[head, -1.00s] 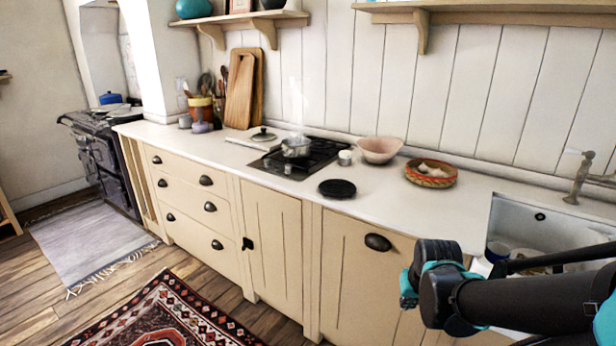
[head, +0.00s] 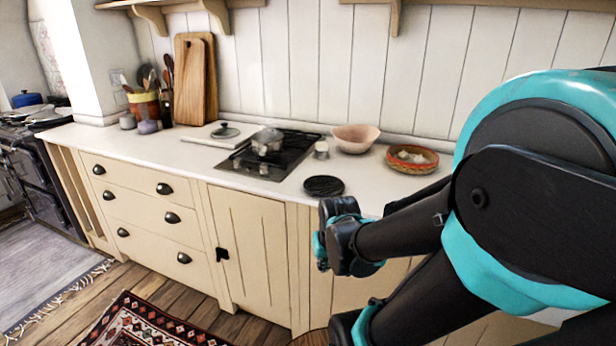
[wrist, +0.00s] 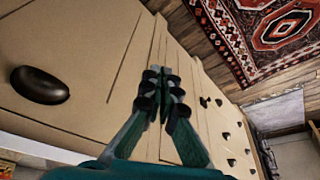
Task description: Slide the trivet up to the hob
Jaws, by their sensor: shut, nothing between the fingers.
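The trivet (head: 323,186) is a black, round, flat disc lying on the white worktop near its front edge. The hob (head: 295,158) is a dark panel set in the worktop, behind and left of the trivet, with bare worktop between them. A steel pot (head: 267,142) stands on the hob. My gripper (wrist: 158,74) shows in the wrist view, fingers together and empty, in front of the cream cupboard fronts. The trivet and hob are out of the wrist view. In the head view my arm comes in from the right, right of the trivet; I cannot make out the fingertips there.
A small pale cup (head: 321,150) stands beside the hob's right edge, behind the trivet. A pink bowl (head: 355,138) and a woven basket (head: 411,158) stand further right. A white board with a lid (head: 224,131) is left of the hob. Cupboard handles (wrist: 40,85) stick out.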

